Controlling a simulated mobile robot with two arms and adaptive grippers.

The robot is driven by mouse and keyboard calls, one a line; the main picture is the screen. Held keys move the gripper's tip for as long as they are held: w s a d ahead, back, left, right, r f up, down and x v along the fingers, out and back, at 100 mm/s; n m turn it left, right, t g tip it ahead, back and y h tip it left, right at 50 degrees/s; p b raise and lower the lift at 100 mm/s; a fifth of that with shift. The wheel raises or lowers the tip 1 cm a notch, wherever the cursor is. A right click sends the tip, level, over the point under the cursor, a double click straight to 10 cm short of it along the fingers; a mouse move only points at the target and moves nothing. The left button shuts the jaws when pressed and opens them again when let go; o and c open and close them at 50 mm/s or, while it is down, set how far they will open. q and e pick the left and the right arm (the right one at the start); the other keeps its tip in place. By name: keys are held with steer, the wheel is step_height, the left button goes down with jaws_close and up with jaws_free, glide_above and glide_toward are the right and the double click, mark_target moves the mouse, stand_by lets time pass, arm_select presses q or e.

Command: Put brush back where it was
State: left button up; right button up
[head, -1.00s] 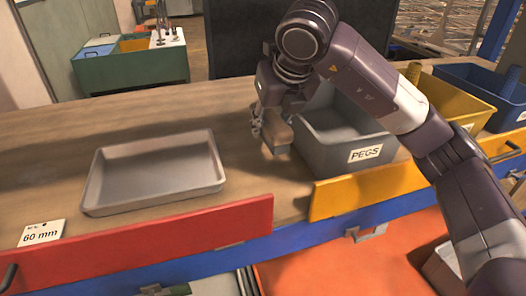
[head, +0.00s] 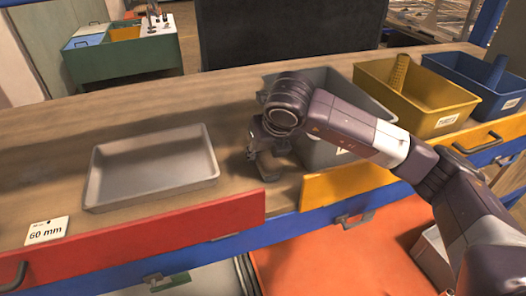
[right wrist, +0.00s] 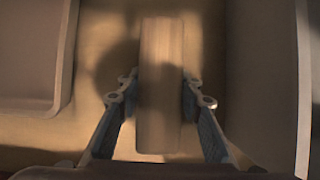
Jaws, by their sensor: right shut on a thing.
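The brush (right wrist: 160,85) shows in the right wrist view as a long wooden block lying lengthwise between the two fingers. My right gripper (head: 268,165) is shut on it, low over the wooden worktop, between the grey tray and the grey bin. In the head view the gripper and wrist hide most or all of the brush. A dark shadow falls on the worktop beside the brush in the right wrist view. I cannot tell whether the brush touches the worktop. My left gripper is not in view.
An empty grey tray (head: 152,168) lies left of the gripper; the grey bin (head: 320,155) stands close on its right. A yellow bin (head: 425,98) and a blue bin (head: 485,85) stand farther right. A 60 mm card (head: 46,231) lies at front left. Drawers line the front edge.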

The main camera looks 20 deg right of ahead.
steer(key=o, duration=0.6)
steer(key=shift+a+f, duration=0.1)
steer(key=o, duration=0.4)
steer(key=shift+r, duration=0.25)
steer(key=shift+s+r, duration=0.25)
steer(key=shift+r, duration=0.05)
steer(key=b+v, duration=0.3)
steer(key=v, duration=0.6)
steer(key=shift+s+r, duration=0.15)
steer(key=shift+r, duration=0.15)
steer(key=shift+s+r, duration=0.4)
steer(key=shift+r, duration=0.2)
